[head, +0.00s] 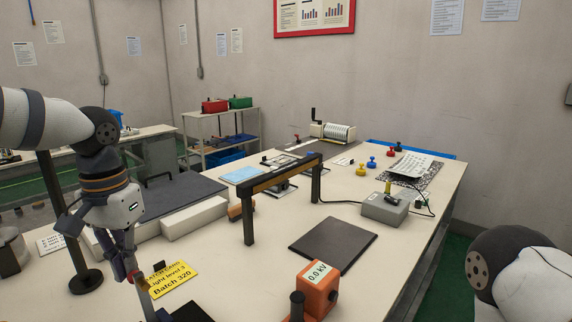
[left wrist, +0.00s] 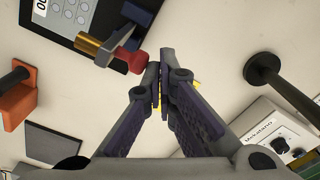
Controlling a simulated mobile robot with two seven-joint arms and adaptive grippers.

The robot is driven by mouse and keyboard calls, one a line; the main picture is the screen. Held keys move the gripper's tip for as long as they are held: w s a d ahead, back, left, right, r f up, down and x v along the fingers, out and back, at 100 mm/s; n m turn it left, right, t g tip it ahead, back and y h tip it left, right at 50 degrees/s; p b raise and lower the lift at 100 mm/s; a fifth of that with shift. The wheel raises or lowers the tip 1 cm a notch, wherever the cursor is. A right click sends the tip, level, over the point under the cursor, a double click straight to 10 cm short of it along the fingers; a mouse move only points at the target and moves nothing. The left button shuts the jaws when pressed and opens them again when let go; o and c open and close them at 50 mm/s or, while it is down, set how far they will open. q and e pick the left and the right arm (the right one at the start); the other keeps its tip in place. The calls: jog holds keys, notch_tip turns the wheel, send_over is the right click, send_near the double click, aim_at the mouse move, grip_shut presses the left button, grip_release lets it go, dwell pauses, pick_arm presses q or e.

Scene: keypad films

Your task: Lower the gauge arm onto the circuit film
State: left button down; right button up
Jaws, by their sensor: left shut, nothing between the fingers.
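My left gripper (head: 131,268) points down over the front left of the table, and its fingers are shut with nothing between them. In the left wrist view its closed fingertips (left wrist: 161,72) are close beside a red knob (left wrist: 137,61). This knob is on what looks like the gauge arm (left wrist: 108,48), with a brass cylinder at its other end. The arm lies over a dark panel (left wrist: 68,27) with a white display. I cannot tell whether fingers and knob touch, or how high the arm stands. I cannot make out the circuit film. My right gripper is out of view.
A yellow batch card (head: 175,279) lies right of the left gripper. A round-based black stand (head: 86,281) is at its left. An orange kV box (head: 320,288), a dark mat (head: 333,243) and a black gantry (head: 282,176) stand farther right.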

pick_arm(q)
jog(key=shift+s+d, duration=0.4)
jog(key=shift+d, duration=0.15)
notch_tip(320, 180, up, 10)
dwell(0.6)
jog(key=shift+s, duration=0.1)
